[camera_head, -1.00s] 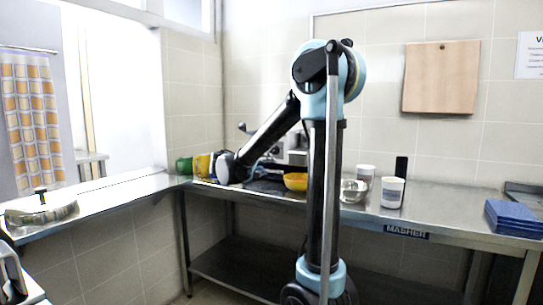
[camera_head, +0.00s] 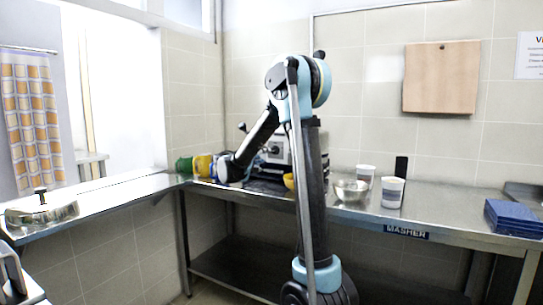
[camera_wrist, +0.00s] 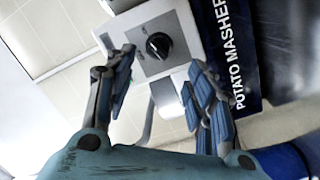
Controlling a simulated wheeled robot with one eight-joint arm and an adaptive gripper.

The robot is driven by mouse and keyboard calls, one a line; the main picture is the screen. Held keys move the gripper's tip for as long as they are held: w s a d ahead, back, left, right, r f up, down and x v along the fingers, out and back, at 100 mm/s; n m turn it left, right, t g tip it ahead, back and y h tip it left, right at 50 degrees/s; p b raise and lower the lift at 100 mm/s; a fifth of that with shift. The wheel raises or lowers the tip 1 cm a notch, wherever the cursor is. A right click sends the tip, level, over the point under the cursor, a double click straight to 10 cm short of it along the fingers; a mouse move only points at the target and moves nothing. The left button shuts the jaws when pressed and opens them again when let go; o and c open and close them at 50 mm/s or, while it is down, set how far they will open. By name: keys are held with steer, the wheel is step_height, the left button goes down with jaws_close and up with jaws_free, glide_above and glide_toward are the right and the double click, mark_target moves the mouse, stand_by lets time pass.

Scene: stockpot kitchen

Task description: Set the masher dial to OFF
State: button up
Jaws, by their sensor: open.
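The masher dial (camera_wrist: 158,45) is a round black knob on a pale grey plate in the wrist view. The small marks around it are too small to read, so I cannot tell its setting. The masher body (camera_wrist: 182,18) is light grey, with a dark blue "POTATO MASHER" panel (camera_wrist: 232,50) on its right. My gripper (camera_wrist: 160,66) is open and empty, its two fingers apart on either side below the dial, not touching it. In the head view the masher (camera_head: 277,149) stands on the counter, partly hidden behind my arm; the fingers cannot be made out there.
The steel counter (camera_head: 335,213) holds green (camera_head: 184,165) and yellow (camera_head: 203,165) mugs at the left. A yellow bowl (camera_head: 289,181), a metal bowl (camera_head: 351,190) and white cups (camera_head: 393,192) stand to the right. Blue trays (camera_head: 513,215) lie at the far right.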

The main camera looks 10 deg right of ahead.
mark_target(274, 151)
steer(key=x, duration=0.8)
steer(key=shift+w+d, duration=0.15)
steer(key=shift+d, duration=0.1)
steer(key=c, duration=1.1)
steer(key=shift+o, duration=0.2)
